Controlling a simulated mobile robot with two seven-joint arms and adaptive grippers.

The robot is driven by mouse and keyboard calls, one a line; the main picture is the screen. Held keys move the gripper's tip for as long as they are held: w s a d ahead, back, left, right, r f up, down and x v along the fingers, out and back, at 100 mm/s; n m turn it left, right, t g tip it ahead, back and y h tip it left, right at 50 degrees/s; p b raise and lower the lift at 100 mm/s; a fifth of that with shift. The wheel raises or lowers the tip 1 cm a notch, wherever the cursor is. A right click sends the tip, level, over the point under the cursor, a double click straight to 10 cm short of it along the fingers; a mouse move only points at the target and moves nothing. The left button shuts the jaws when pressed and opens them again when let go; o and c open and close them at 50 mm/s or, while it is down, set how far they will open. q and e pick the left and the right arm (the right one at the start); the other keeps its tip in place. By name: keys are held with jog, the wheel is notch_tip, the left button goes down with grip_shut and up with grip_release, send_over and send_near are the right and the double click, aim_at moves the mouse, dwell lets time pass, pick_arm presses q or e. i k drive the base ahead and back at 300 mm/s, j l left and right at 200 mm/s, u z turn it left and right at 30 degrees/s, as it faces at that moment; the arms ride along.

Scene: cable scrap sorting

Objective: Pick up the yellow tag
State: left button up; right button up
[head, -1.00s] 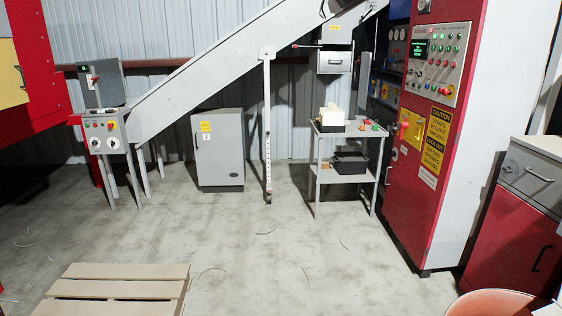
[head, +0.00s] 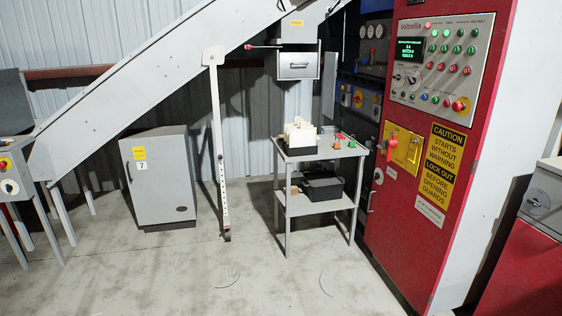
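I cannot make out a loose yellow tag for certain. Small red, orange and green items (head: 338,143) lie on the top shelf of a grey cart (head: 320,153), too small to tell apart. A yellow plate (head: 402,147) with a red handle is on the red control cabinet. Neither of my grippers is in view.
Black bins (head: 323,189) sit on the cart's lower shelf. The red control cabinet (head: 405,220) stands right of the cart. A slanted conveyor (head: 150,80) and its leg (head: 220,150) are to the left. The floor (head: 220,280) before the cart is mostly clear, with thin wire scraps.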

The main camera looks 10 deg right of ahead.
aim_at(411, 158)
jog(key=i+z, duration=0.3)
jog(key=i, duration=0.3)
jog(key=i+z, duration=0.35)
jog(key=i, duration=0.2)
jog(key=i+j+z, duration=0.3)
jog(key=i, duration=0.25)
